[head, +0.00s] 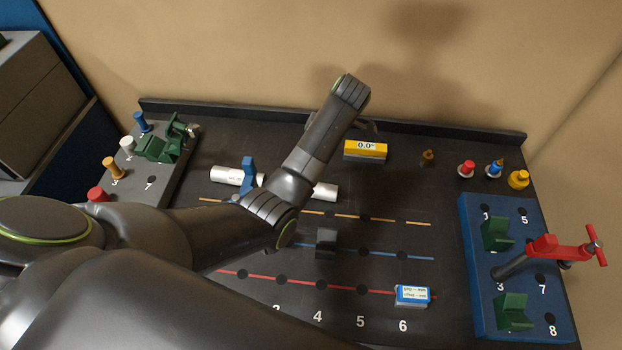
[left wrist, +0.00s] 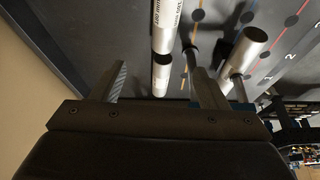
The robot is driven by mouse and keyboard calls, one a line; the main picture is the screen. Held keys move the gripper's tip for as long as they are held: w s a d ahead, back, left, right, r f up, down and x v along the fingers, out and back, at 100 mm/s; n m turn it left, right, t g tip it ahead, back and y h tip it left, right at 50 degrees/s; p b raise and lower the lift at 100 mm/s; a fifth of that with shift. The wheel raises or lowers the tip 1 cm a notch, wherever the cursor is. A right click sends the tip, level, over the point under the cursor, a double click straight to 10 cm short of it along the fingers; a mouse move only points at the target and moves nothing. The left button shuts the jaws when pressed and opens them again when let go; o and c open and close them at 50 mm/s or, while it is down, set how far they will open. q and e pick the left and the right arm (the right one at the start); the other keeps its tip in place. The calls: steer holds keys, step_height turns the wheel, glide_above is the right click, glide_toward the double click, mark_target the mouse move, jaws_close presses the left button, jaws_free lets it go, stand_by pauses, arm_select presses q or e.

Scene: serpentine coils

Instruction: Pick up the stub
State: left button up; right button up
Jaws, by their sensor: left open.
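In the left wrist view a short silver tube piece (left wrist: 161,76), which looks like the stub, lies in line with a longer silver tube (left wrist: 163,25) marked in mm, with a narrow gap between them. My left gripper (left wrist: 163,88) is open, and the short piece shows between its fingers; I cannot tell how far below them it is. In the head view my left arm reaches over the board, and only part of the left gripper (head: 368,126) shows behind the wrist. The short piece cannot be made out there. My right gripper is not in view.
Silver tubing (head: 225,175) with a blue clamp (head: 248,172) lies left of my arm; more tubing (head: 325,192) shows to its right. A yellow display (head: 366,150) stands behind. A blue plate (head: 480,310) carries green blocks (head: 497,234) and a red-handled tool (head: 560,250).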

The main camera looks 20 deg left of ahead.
arm_select(q)
steer(key=b+x, duration=0.4)
steer(key=x, duration=0.1)
steer(key=b+x, duration=0.3)
steer(key=shift+s+f, duration=0.1)
steer(key=shift+s, duration=0.35)
steer(key=b+x, duration=0.2)
steer(key=x, duration=0.1)
steer(key=shift+s, duration=0.1)
steer(key=shift+a+f, duration=0.15)
steer(key=shift+f, duration=0.1)
steer(key=shift+a+f, duration=0.1)
steer(key=shift+f, duration=0.1)
steer(key=p+x, duration=0.1)
steer(key=x, duration=0.2)
steer(key=shift+f+p, duration=0.2)
steer(key=shift+p, duration=0.2)
steer(key=shift+a+f, duration=0.2)
steer(key=shift+f, duration=0.4)
steer(key=c, duration=1.3)
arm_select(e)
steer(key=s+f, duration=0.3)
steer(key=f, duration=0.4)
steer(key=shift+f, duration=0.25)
